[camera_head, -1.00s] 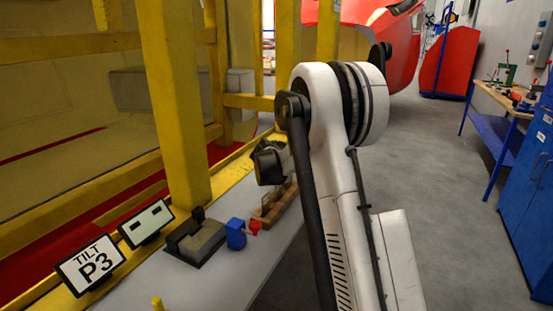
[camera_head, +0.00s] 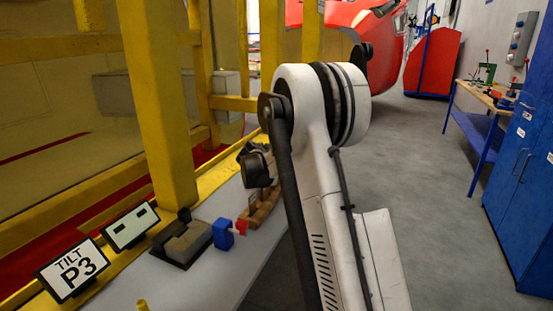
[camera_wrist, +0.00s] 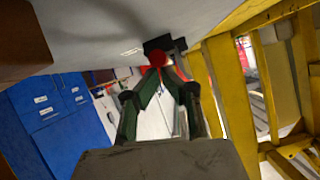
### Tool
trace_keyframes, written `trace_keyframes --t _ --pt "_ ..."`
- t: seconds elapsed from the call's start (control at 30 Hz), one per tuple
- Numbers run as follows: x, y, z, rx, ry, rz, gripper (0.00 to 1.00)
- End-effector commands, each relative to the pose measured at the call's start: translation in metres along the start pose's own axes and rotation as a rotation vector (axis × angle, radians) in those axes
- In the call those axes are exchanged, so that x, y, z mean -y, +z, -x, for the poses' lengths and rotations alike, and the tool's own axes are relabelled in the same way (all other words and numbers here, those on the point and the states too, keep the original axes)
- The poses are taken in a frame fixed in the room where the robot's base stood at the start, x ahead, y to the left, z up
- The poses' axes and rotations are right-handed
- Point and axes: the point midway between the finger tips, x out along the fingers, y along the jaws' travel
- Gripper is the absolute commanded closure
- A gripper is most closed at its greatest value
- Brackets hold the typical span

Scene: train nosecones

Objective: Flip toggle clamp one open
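In the wrist view a small red knob (camera_wrist: 157,58) stands in front of a dark block-like fixture (camera_wrist: 165,43) on the pale ledge (camera_wrist: 120,28); they may be part of a toggle clamp. My gripper (camera_wrist: 160,74) has green and black fingers that converge close to the knob. I cannot tell whether the tips touch it or grip it. In the head view a blue block (camera_head: 222,235) with a red piece (camera_head: 241,227) sits on the ledge beside a grey block in a dark holder (camera_head: 183,243). My arm hides part of the ledge, and the fingertips do not show there.
A brown wooden-looking block (camera_head: 262,206) lies on the ledge close to my wrist. A yellow post (camera_head: 157,110) and rails stand along the left. A sign reading TILT P3 (camera_head: 72,270) stands at the front left. A workbench (camera_head: 475,125) and blue cabinets (camera_head: 525,170) stand at right, with open floor between.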

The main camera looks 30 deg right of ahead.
Motion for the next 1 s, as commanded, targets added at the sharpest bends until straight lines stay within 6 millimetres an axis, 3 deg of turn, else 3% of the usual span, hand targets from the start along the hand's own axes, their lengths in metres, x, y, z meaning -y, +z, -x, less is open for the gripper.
trace_keyframes --t 0.3,0.7,1.0 --pt "0.001 -0.038 0.028 -0.001 -0.005 0.000 1.00" --pt "-0.003 -0.018 0.101 -0.002 -0.005 0.001 1.00" --pt "-0.005 -0.015 0.117 -0.003 -0.003 0.000 1.00"
